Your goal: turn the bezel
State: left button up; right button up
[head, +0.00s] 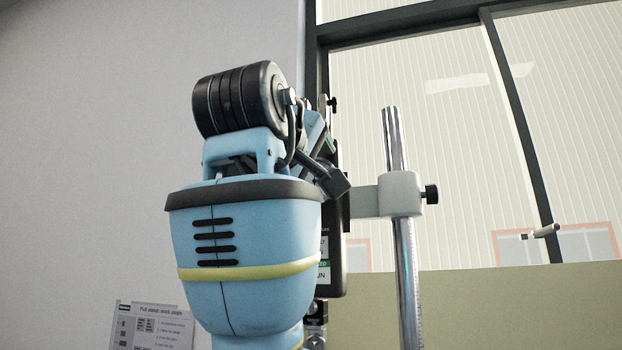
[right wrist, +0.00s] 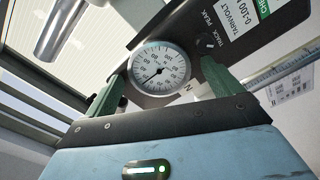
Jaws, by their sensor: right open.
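The dial (right wrist: 160,68) shows in the right wrist view with a white face, black marks, a dark needle and a thin metallic bezel (right wrist: 130,70) around it. It sits on a dark tester body (right wrist: 262,35), whose side also shows in the head view (head: 340,262). My right gripper (right wrist: 162,80) is open, its green fingers on either side of the dial, with a gap at the right finger. I cannot tell whether the left finger touches the bezel. In the head view my right gripper (head: 326,140) is mostly hidden by my blue arm, which also hides the dial. My left gripper is not in view.
A chrome column (head: 407,270) stands right of the tester, with a pale clamp block (head: 400,193) and black knob (head: 431,194). A small selector (right wrist: 208,41) marked TRACK and PEAK sits near the dial. A printed sign (head: 150,326) is at lower left.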

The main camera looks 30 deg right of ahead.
jog(key=c, duration=1)
jog(key=shift+s+m, duration=0.1)
jog(key=shift+m, duration=1.9)
jog(key=o, duration=1)
